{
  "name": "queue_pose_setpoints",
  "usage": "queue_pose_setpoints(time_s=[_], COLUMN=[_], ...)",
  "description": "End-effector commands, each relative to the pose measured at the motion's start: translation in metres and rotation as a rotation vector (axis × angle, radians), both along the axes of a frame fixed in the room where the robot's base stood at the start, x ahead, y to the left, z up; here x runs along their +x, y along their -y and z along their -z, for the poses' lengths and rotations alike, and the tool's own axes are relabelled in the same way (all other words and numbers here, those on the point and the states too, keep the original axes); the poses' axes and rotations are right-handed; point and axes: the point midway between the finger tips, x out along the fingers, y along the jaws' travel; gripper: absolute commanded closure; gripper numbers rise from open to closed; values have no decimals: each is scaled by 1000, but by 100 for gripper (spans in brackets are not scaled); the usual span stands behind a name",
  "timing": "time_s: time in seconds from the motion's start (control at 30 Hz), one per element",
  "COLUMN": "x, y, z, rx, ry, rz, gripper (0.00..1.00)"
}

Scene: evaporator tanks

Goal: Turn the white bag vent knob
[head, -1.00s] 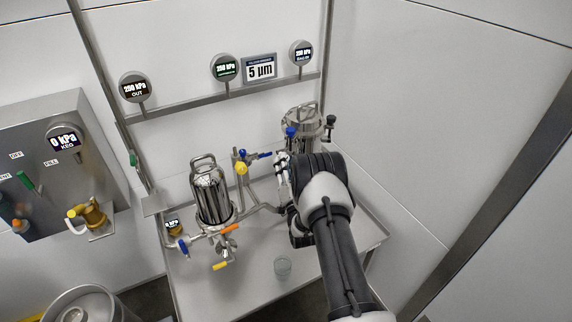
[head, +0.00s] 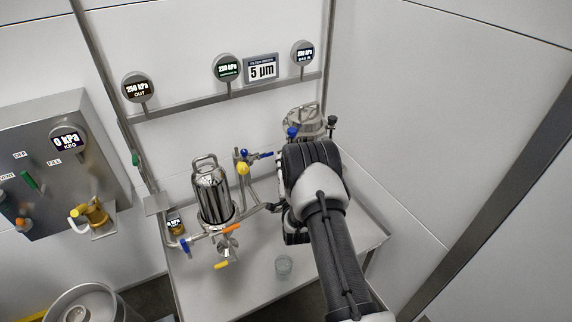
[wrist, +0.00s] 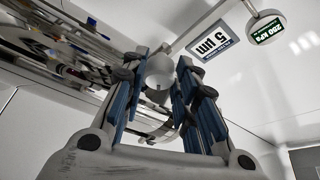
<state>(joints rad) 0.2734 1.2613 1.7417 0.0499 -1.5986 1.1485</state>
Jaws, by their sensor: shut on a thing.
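The white round knob (wrist: 159,68) shows between the fingertips of my gripper (wrist: 161,78) in the wrist view. The blue-padded fingers stand on both sides of it and are shut on it. In the head view my black and grey arm hides the knob and most of the gripper. The right-hand steel bag housing (head: 303,122) shows its lid just above my wrist, with a blue handle (head: 291,132) and a black knob (head: 332,121).
A steel filter housing (head: 212,192) with orange, yellow and blue handles stands left of my arm. Gauges (head: 138,88) line the wall rail. The table's front is mostly clear.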

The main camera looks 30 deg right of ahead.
Motion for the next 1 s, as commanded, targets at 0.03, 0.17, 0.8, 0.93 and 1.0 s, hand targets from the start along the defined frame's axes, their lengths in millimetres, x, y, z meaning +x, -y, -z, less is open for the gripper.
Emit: queue_pose_setpoints(time_s=[0.03,0.17,0.8,0.93,1.0], x=[0,0,-14,-37,-52], y=[-1,-1,-5,-13,-18], z=[1,1,4,8,11], rx=[1,0,0,0,0], ry=[-3,-3,-4,-7,-7], rz=[-1,-1,0,-1,-1], gripper=[96,96,64,64,64])
